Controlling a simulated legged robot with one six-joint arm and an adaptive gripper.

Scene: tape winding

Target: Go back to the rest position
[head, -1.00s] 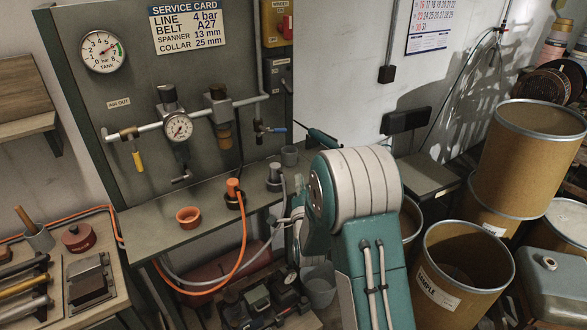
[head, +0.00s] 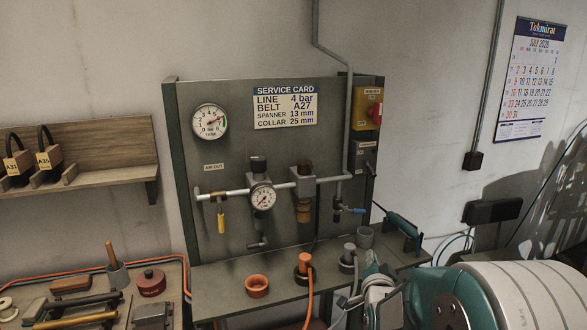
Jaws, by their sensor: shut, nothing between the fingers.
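My arm shows at the lower right of the head view, with a large white and teal joint in front. My gripper (head: 368,296) is partly in view beyond it, low at the bench's right front, beside a grey hose. It is shut and empty. Its lower part is cut off by the bottom edge of the picture.
Behind stands a panel with a tank gauge (head: 209,121) and a regulator gauge (head: 263,197). A wooden shelf (head: 110,150) is at left.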

